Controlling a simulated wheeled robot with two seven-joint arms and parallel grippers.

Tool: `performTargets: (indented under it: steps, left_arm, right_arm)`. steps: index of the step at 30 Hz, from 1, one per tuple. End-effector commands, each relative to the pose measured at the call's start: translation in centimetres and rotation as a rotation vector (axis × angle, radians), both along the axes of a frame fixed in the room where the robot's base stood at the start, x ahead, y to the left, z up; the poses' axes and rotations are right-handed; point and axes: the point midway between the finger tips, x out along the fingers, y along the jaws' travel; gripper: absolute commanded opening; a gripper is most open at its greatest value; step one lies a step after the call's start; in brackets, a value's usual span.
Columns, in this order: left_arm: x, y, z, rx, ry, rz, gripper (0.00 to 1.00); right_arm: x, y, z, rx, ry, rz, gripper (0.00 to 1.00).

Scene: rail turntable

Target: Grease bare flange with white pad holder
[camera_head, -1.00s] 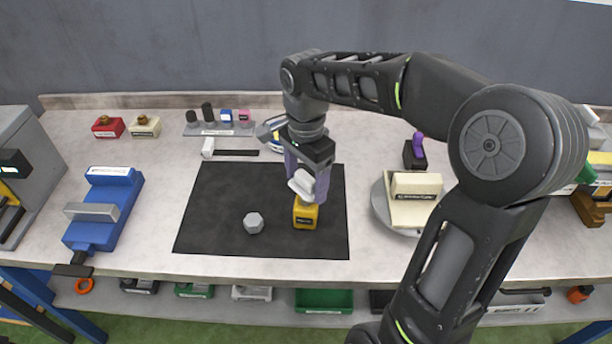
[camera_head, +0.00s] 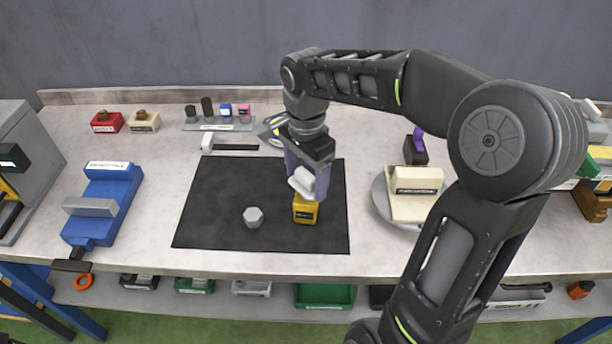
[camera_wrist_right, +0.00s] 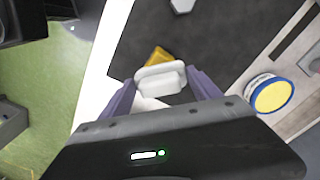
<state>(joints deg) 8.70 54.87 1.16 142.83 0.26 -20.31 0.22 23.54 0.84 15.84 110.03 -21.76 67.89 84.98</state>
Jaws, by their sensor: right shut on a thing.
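My right gripper (camera_head: 308,175) has purple fingers and is shut on the white pad holder (camera_head: 301,183). In the right wrist view the white pad holder (camera_wrist_right: 160,80) sits between the fingertips. It is just above or against a yellow block (camera_head: 305,211) with a dark label on the black mat; I cannot tell if they touch. The wrist view shows only a corner of the yellow block (camera_wrist_right: 157,56). A round tub with yellow contents (camera_wrist_right: 272,95) stands beside the mat, partly hidden by my arm in the head view. I cannot identify the bare flange for certain. My left gripper is out of view.
A grey hexagonal piece (camera_head: 253,217) lies on the black mat (camera_head: 215,205). A blue vise-like fixture (camera_head: 105,200) stands at left. A cream block (camera_head: 415,192) sits on a grey disc at right. A hammer-like tool (camera_head: 232,147) lies behind the mat. The mat's left part is clear.

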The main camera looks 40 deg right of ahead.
Motion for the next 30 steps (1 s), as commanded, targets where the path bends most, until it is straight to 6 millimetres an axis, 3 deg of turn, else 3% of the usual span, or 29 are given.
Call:
performTargets:
  steps: [30]
  left_arm:
    - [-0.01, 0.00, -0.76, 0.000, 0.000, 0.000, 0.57]
  right_arm:
    - [0.00, 0.00, -0.94, 0.000, 0.000, 0.000, 0.40]
